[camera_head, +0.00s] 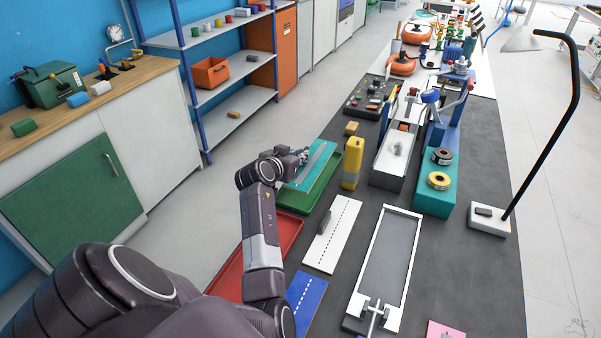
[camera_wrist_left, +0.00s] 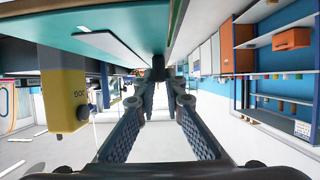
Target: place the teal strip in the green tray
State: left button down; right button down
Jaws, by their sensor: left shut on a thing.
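The teal strip (camera_head: 322,168), a flat piece with a grey bar along it, shows at the centre of the head view. My left gripper (camera_head: 303,156) is shut on it at its left edge and holds it roughly level over the green tray (camera_head: 297,202). The tray's near part and right rim show past the strip; the rest is hidden under it. I cannot tell whether the strip touches the tray. In the left wrist view my gripper's fingers (camera_wrist_left: 159,78) are close together, meeting at the strip's edge. My right gripper is not in view.
A yellow device (camera_head: 352,163) stands just right of the tray. A red tray (camera_head: 285,236) lies in front of it, and a white board (camera_head: 332,234) with a dark block is to the right. A grey-white channel (camera_head: 389,260) and a lamp (camera_head: 490,218) are farther right.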

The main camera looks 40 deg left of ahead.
pick_arm(q)
jog(key=shift+f+b, duration=0.35)
jog(key=shift+f, duration=2.45)
jog(key=c, duration=2)
grip_release()
jog(key=shift+f, duration=0.1)
jog(key=shift+s+r, duration=0.2)
jog(key=p+v, duration=0.1)
jog(key=v, duration=1)
jog(key=shift+s+d+r, duration=0.1)
jog(key=shift+s+r, duration=0.05)
jog(key=shift+s, duration=0.2)
